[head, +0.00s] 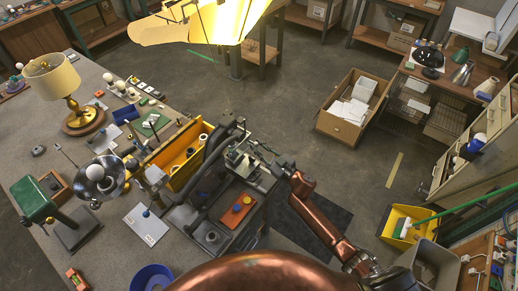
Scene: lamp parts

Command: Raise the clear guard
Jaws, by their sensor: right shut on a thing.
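A dark grey bench machine (180,217) stands at the right edge of the long workbench, with an orange plate (231,222) bearing small coloured knobs in its lower part. My right gripper (256,150) is at the machine's upper right corner, at the end of my copper arm. It is shut on a small part there, which seems to be the edge of the clear guard (240,161). The guard is see-through and small, so its outline and tilt are hard to tell. My left gripper is not in view.
A yellow bin (185,152) stands just behind the machine. A lamp with a cream shade (52,78), a green box lamp (35,198) and a chrome reflector (104,178) stand on the bench (100,255). A lit yellow shade (222,18) hangs overhead. A cardboard box (340,125) sits on open floor.

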